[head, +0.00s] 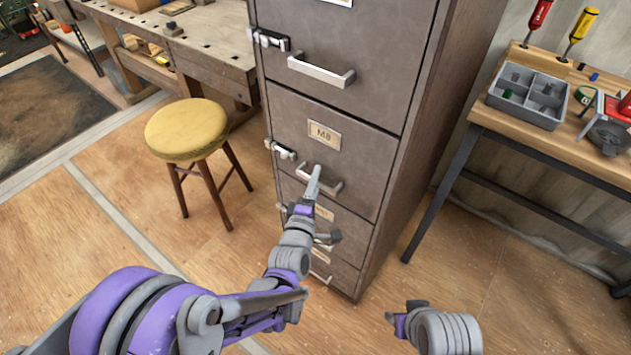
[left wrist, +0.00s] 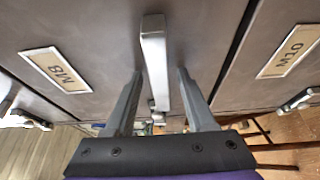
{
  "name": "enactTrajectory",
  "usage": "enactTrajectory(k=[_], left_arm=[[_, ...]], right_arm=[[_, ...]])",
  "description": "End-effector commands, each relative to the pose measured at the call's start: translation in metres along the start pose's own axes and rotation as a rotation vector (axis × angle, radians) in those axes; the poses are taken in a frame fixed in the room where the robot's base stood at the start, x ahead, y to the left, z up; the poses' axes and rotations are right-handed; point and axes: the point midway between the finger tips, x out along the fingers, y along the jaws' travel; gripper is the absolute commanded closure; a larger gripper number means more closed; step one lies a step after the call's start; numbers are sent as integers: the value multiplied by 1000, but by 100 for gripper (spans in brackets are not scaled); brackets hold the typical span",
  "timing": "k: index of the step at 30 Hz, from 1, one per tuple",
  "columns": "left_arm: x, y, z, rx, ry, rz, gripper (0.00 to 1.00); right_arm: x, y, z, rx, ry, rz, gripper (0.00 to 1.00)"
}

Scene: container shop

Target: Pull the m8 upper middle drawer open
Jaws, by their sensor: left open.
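The m8 upper middle drawer (head: 360,150) is a grey-brown cabinet front with a label reading M8 (head: 325,136), and it looks flush with the cabinet. Its pale bar handle (head: 333,188) sits below the label; the handle (left wrist: 154,55) and label (left wrist: 55,69) also show in the left wrist view. My left gripper (head: 316,170) is open at the handle. In the left wrist view, its two fingers (left wrist: 160,76) stand on either side of the handle, with gaps visible. My right gripper (head: 395,317) is low at the right, away from the cabinet; its jaws are unclear.
Another drawer with a bar handle (head: 321,71) is above, and lower drawers are partly hidden by my left arm. A yellow stool (head: 187,128) stands left of the cabinet. A workbench (head: 518,133) with a grey tray (head: 527,96) stands right. The floor in front is largely clear.

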Motion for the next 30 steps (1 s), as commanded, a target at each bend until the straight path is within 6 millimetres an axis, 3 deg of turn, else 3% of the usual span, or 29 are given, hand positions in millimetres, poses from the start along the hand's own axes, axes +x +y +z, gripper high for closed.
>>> enactTrajectory(k=[3,12,30], left_arm=[[0,0,0,0,0,0,49],[0,0,0,0,0,0,100],[0,0,0,0,0,0,100]], right_arm=[[0,0,0,0,0,0,50],[0,0,0,0,0,0,50],[0,0,0,0,0,0,50]])
